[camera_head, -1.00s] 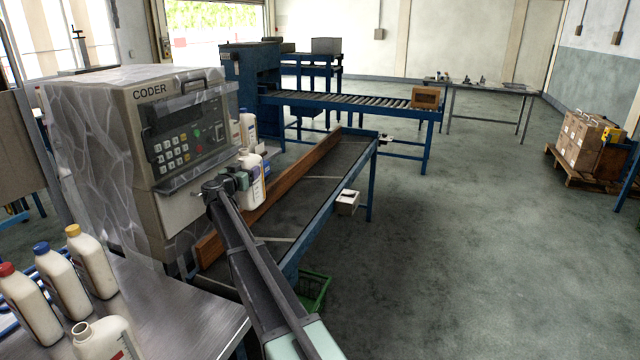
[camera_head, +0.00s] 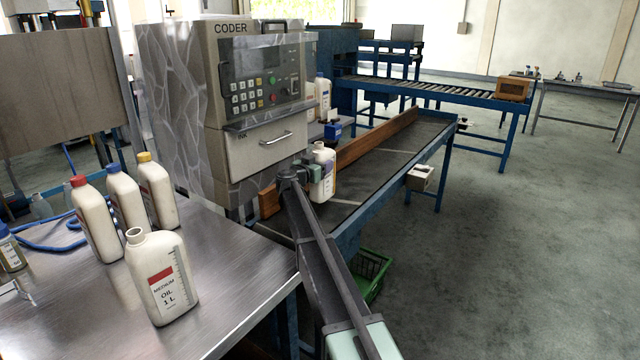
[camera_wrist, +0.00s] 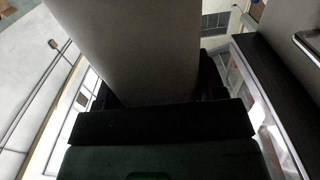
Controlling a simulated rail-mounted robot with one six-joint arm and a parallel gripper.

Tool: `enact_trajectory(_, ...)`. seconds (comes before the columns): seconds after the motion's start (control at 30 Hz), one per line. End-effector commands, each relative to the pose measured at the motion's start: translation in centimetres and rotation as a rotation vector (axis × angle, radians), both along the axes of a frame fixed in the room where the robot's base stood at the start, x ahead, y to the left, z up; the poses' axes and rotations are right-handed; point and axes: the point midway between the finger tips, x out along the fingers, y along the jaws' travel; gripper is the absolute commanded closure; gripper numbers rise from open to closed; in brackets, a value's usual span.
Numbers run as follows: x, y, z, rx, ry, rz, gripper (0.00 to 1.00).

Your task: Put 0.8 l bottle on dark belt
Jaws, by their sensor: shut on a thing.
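My gripper (camera_head: 308,172) is shut on a cream bottle (camera_head: 325,160) with an open, uncapped neck, held upright. Its size marking cannot be read. In the wrist view the bottle's pale side (camera_wrist: 130,45) fills the middle, between the dark jaws (camera_wrist: 155,105). The dark belt (camera_head: 372,178) runs away from me in a blue frame, with a wooden guide rail (camera_head: 375,138) along its left side. The bottle shows over the near part of the belt, beside the rail. I cannot tell whether its base touches the belt.
The coder machine (camera_head: 260,100) stands left of the belt. A steel table (camera_head: 225,265) at front left carries an open 1 L bottle (camera_head: 160,275) and several capped bottles (camera_head: 122,195). A green crate (camera_head: 370,270) is below the belt. The floor at right is clear.

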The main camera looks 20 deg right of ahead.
Motion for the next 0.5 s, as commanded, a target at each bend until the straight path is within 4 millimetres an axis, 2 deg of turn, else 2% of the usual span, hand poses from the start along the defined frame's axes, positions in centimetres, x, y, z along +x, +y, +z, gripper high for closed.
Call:
enact_trajectory(0.2,0.0,0.0,-4.1,-0.001,0.000,0.000,1.00)
enact_trajectory(0.5,0.0,0.0,-4.0,-0.001,0.000,0.000,1.00)
